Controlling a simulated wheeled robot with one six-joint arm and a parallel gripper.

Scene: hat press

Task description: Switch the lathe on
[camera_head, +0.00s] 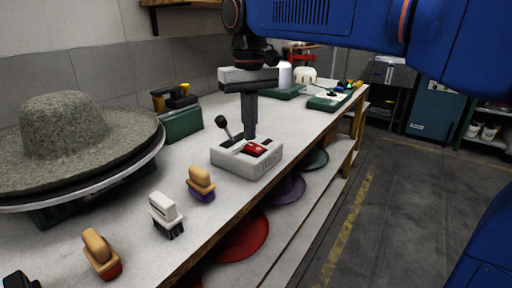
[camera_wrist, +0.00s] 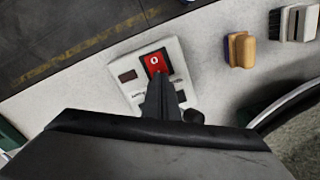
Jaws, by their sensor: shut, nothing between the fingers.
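A pale control box (camera_head: 232,163) stands on the bench, with a red switch (camera_head: 257,149) and a lever with a black knob (camera_head: 220,121). In the wrist view the red switch (camera_wrist: 154,61) shows a white round mark. My gripper (camera_head: 249,137) is shut and empty, pointing down with its tips right at the switch. I cannot tell whether the tips touch it. In the wrist view the fingers (camera_wrist: 158,82) cover the switch's lower edge and part of the box (camera_wrist: 178,55). The lathe's round plate (camera_head: 150,157) carries a grey felt hat (camera_head: 65,130) at the left.
Several brushes lie on the bench, the closest to the box being a purple-bristled one (camera_head: 201,183) and a white one (camera_head: 165,213). A green box (camera_head: 181,124) stands behind. Coloured discs (camera_head: 243,238) lie on the shelf below. The floor at right is clear.

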